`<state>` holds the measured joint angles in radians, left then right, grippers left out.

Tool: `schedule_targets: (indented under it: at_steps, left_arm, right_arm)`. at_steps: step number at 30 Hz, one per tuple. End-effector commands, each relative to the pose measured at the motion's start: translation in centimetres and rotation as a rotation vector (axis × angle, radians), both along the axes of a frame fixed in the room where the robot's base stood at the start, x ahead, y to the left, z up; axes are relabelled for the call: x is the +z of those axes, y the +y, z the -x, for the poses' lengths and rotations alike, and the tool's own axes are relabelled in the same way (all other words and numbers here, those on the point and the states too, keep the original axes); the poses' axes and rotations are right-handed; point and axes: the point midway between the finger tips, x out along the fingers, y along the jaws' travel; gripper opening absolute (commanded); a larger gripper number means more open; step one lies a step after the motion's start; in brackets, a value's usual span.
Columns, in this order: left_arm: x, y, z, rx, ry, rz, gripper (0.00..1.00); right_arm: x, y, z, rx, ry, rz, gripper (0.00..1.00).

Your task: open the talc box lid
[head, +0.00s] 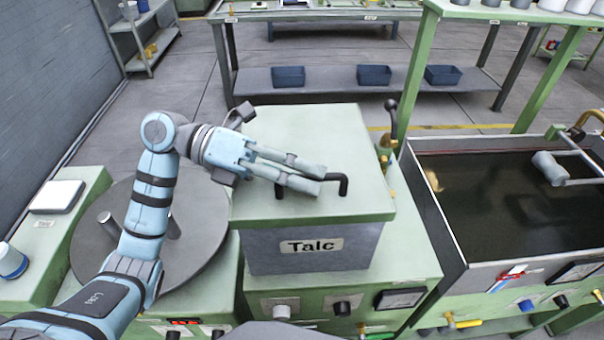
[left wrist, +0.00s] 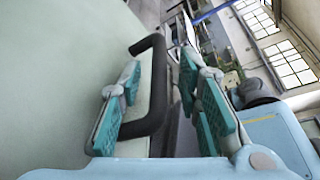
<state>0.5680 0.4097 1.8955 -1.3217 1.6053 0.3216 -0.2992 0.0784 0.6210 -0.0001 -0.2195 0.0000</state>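The talc box (head: 312,262) is grey with a "Talc" label on its front. Its pale green lid (head: 300,125) lies flat and closed on top. A black bar handle (head: 343,186) sits on the lid near its front; its middle is hidden by my fingers in the head view. My left gripper (head: 323,181) reaches in from the left, low over the lid. In the left wrist view, my left gripper (left wrist: 172,100) is open, its teal pads apart, with the handle (left wrist: 158,85) between them. A gap shows beside the right pad. My right gripper is out of view.
A dark liquid-filled trough (head: 510,205) stands to the right. A round grey plate (head: 195,255) with posts lies to the left, under my arm. A black-knobbed lever (head: 392,118) rises beside the lid's right edge. Blue bins (head: 374,75) sit on a shelf behind.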

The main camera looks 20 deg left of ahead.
Motion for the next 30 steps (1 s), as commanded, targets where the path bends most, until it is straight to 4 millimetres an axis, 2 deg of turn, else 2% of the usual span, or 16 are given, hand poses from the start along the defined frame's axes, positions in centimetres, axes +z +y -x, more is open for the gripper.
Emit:
schedule_targets:
  at_steps: [4,10,23,30]
  left_arm:
    - [0.0,0.0,0.0,0.000,0.000,0.000,0.31]
    - [0.0,0.0,0.0,0.000,0.000,0.000,0.00]
    - [0.4,0.1,0.0,-0.002,0.011,0.002,0.00]
    - [3.2,0.2,-0.5,-0.003,0.090,0.030,0.00]
  right_arm:
    - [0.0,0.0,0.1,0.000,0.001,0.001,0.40]
    - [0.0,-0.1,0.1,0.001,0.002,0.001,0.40]
    - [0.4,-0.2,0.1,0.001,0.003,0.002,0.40]
    - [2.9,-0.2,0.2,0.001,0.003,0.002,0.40]
